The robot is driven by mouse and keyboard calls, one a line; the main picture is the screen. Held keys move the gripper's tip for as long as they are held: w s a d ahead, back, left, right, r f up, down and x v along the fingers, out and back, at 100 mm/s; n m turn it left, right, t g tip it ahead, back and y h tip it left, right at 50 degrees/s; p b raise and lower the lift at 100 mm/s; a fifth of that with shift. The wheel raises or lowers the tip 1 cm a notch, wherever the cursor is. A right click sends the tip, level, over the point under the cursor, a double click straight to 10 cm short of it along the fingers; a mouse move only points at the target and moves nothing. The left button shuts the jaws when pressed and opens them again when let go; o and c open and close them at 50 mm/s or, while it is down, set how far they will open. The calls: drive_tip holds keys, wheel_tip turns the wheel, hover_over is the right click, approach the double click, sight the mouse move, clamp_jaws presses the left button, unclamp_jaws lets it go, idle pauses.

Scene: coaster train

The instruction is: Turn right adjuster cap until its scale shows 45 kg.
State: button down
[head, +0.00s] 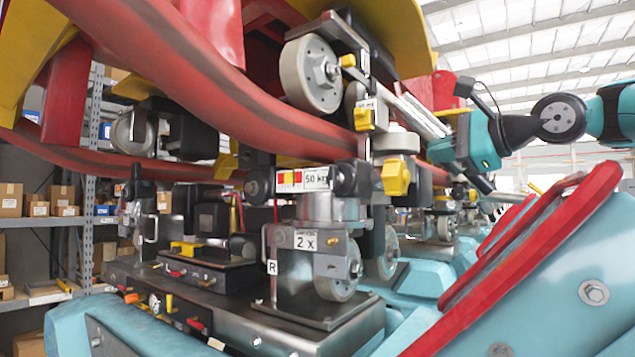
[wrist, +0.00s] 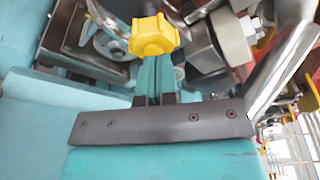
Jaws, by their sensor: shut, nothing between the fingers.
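A yellow knob-like cap (wrist: 152,36) is in the upper middle of the wrist view. My gripper (wrist: 154,68) is shut, with its teal fingers together and their tips at the cap's lower edge; I cannot tell whether they touch it. In the head view my gripper's teal body (head: 478,140) is at the right, pointing left; its fingertips are not clear. Yellow caps show at the wheel assembly, one higher (head: 364,115) and one lower (head: 396,177). I cannot tell which is the right adjuster cap. A plate (head: 317,178) with red and yellow blocks seems to read 50 kg.
A silver bar (wrist: 285,72) rises close to the right of my gripper. A red curved rail (head: 230,95) crosses above the metal stand (head: 320,280), which carries an "R" tag (head: 272,267) and a "2 x" label (head: 305,240). A red-edged teal car body (head: 570,270) fills the lower right.

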sight(396, 178)
drive_tip(key=w+a, duration=0.3)
drive_tip(key=a, duration=0.2)
drive_tip(key=shift+w+a, duration=0.15)
drive_tip(key=shift+a, duration=0.1)
drive_tip(key=shift+f, duration=0.15)
idle(0.6)
drive_tip(key=shift+f, duration=0.15)
drive_tip(key=shift+s+a+f, duration=0.2)
drive_tip(key=shift+s+f, duration=0.05)
drive_tip(key=shift+f, duration=0.2)
drive_tip(key=shift+s+a+f, duration=0.15)
drive_tip(key=shift+s+f, duration=0.1)
drive_tip(key=shift+f, duration=0.15)
drive_tip(key=shift+s+a+r, duration=0.1)
drive_tip(key=shift+s, duration=0.05)
